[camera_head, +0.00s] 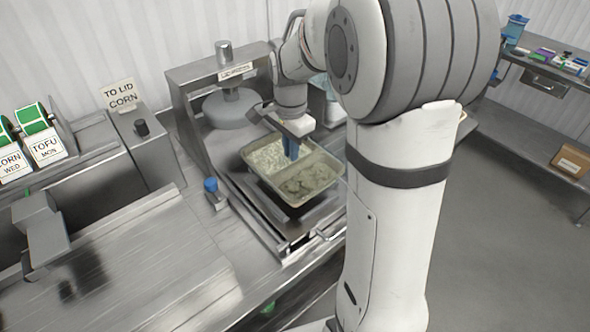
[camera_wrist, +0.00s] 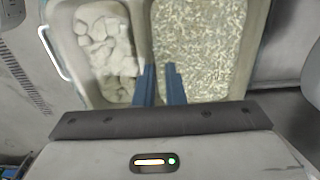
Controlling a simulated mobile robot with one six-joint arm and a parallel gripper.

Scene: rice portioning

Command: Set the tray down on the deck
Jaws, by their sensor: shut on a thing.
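The two-compartment tray (camera_head: 265,181) is at the middle of the head view, over the dark deck (camera_head: 286,213) of the steel machine. One compartment holds white grains like rice and the other holds pale chunks. My gripper (camera_head: 291,150) points down, its blue fingers shut on the tray's middle divider. The wrist view shows the tray (camera_wrist: 147,32) with chunks at left and grains at right, and my fingers (camera_wrist: 160,88) at the divider. The tray looks roughly level. I cannot tell whether its underside touches the deck or hangs just above it.
The steel press-like machine (camera_head: 186,88) rises behind the tray. A blue-topped knob (camera_head: 211,186) stands to its left. A side table (camera_head: 540,66) with items stands at the right; the floor between is clear.

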